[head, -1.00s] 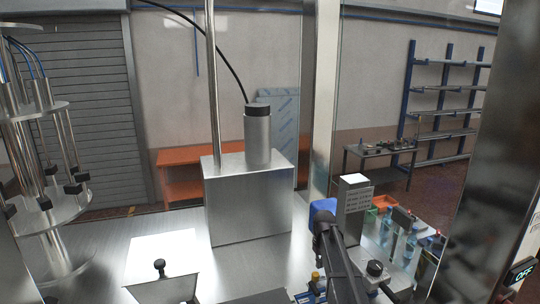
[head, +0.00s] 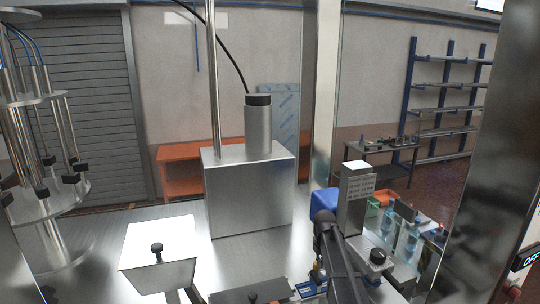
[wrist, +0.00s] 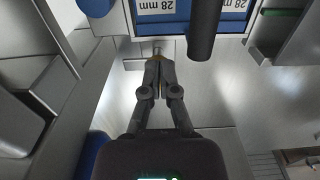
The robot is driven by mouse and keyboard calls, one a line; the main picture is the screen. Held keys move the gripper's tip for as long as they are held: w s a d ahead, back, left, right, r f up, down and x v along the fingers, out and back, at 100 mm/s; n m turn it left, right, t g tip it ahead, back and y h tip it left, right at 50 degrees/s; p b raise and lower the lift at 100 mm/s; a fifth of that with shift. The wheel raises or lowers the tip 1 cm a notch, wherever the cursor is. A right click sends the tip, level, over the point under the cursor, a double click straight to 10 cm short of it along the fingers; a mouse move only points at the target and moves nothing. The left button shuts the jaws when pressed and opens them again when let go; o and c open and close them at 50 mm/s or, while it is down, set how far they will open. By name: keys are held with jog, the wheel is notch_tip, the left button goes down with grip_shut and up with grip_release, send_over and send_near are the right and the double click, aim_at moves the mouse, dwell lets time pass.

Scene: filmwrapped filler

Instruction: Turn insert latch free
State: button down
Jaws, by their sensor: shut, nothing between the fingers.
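My gripper (wrist: 158,72) is shut and empty in the wrist view, its two dark fingertips together. Just beyond the tips is a small brownish piece (wrist: 157,51) at the edge of a metal plate; I cannot tell whether the tips touch it, or whether it is the latch. Blue inserts labelled "28 mm" (wrist: 155,6) lie at the top of the wrist view. A dark rounded post (wrist: 203,35) stands in front of them, right of the tips. In the head view my dark arm shows at lower centre, and the fingertips cannot be made out.
A steel box (head: 250,195) with a cylinder stands on the steel table. A hopper (head: 158,275) with a black knob is at front left. A grey column (head: 354,200), a black-knobbed block (head: 377,256) and blue bottles (head: 412,240) stand at right. Metal walls flank the gripper closely.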

jog(key=shift+f+b, duration=0.55)
jog(key=shift+f, duration=0.3)
jog(key=shift+w+a, duration=0.1)
jog(key=shift+w, duration=0.4)
dwell(0.7)
jog(key=shift+s, duration=0.35)
dwell(0.4)
jog(key=shift+r, duration=0.1)
notch_tip(320, 180, up, 6)
jog(key=p, duration=0.6)
dwell(0.5)
